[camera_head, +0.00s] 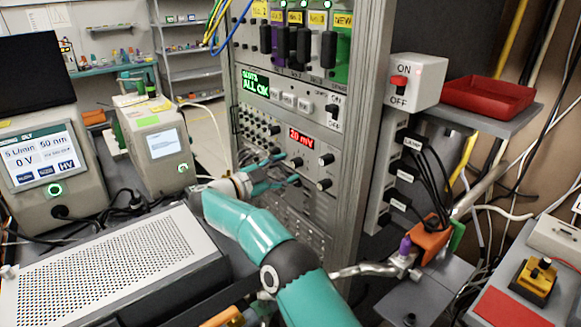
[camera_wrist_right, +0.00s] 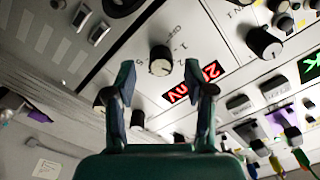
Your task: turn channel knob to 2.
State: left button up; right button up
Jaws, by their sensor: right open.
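The channel knob is a round dark knob with a light face. In the right wrist view the channel knob (camera_wrist_right: 160,60) sits beside the red 20 mV display (camera_wrist_right: 195,82), with small numbers around it. I cannot read its setting surely. In the head view the channel knob (camera_head: 297,162) is just below the red display (camera_head: 302,137). My right gripper (camera_head: 280,172) is open and empty in front of the panel. In the wrist view its fingers (camera_wrist_right: 165,88) are spread, with the knob just beyond and between their tips. Contact is not visible. My left gripper is not in view.
Other knobs (camera_head: 326,159) (camera_head: 324,184) lie close to the right on the same panel. Above are the green-lit ALL OK unit (camera_head: 256,87) and slots with dark handles. An ON/OFF box (camera_head: 413,80) and red tray (camera_head: 488,97) stand right of the rack.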

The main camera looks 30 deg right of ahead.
jog(key=a, duration=0.9)
jog(key=shift+s+a, duration=0.3)
jog(key=shift+s, duration=0.1)
jog(key=shift+f, duration=0.1)
